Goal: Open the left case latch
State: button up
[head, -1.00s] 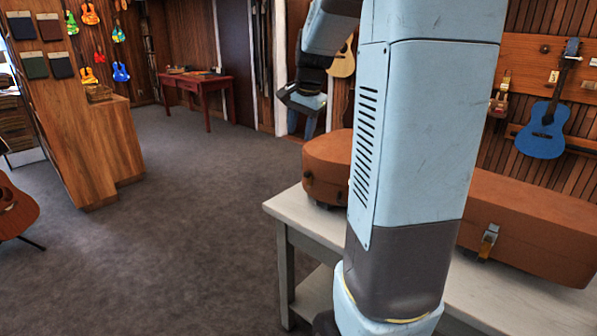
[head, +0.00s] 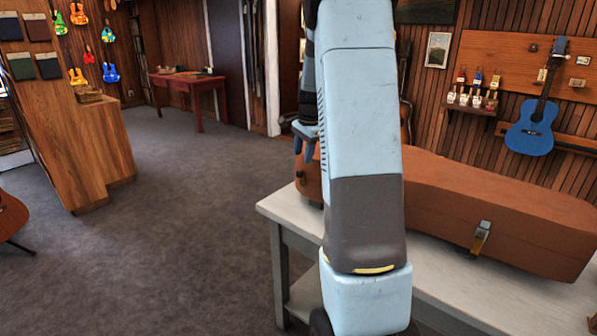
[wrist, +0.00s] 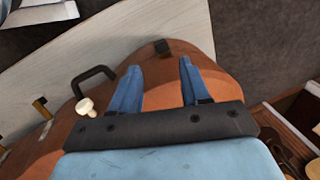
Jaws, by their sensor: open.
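The brown instrument case (head: 520,215) lies closed on a pale table, its left part hidden behind my arm in the head view. One brass latch (head: 481,237) shows on its front, toward the right. In the wrist view the case (wrist: 160,85) lies under my gripper (wrist: 160,64), whose two blue fingers are apart with nothing between them. A small dark latch-like fitting (wrist: 162,47) sits at the case edge just beyond the fingertips, apparently not touched. A black handle (wrist: 92,80) and a brass latch (wrist: 41,107) are farther left. In the head view my gripper (head: 305,138) is partly hidden.
The pale table (head: 275,207) has a bare strip along its front edge. A cream knob (wrist: 87,107) shows by the handle. A wooden counter (head: 85,150) and a red table (head: 190,88) stand at left, with open carpet between. A blue ukulele (head: 530,130) hangs on the wall.

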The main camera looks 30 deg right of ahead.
aim_at(300, 173)
jog(key=f, duration=0.2)
jog(key=w+f, duration=0.1)
jog(key=f, duration=0.4)
jog(key=shift+w+f, duration=0.25)
jog(key=shift+a, duration=0.1)
jog(key=shift+c, duration=0.2)
